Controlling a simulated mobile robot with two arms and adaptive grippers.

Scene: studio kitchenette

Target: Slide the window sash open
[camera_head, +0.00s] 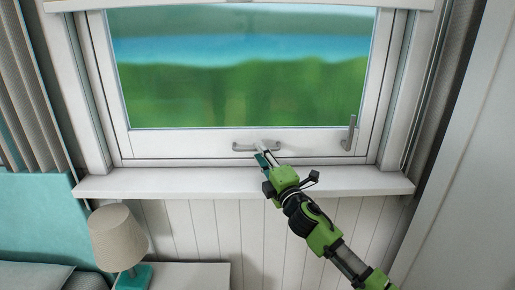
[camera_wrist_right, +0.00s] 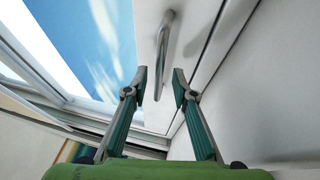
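The window sash (camera_head: 190,140) is a white frame around a wide pane, sitting low in its frame just above the sill. A grey bar handle (camera_head: 243,147) is fixed at the middle of its bottom rail. My right gripper (camera_head: 264,156) is at the right part of this handle and covers some of it. In the right wrist view, its two fingers (camera_wrist_right: 160,78) are apart, with the handle (camera_wrist_right: 164,45) showing between and beyond the tips. I see no finger clearly touching it. My left gripper is not in view.
A second upright lever (camera_head: 350,133) is at the sash's right end. The white sill (camera_head: 130,186) juts out below and is bare. A lamp (camera_head: 118,238) stands at lower left by a teal headboard (camera_head: 35,215). Curtains hang at left.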

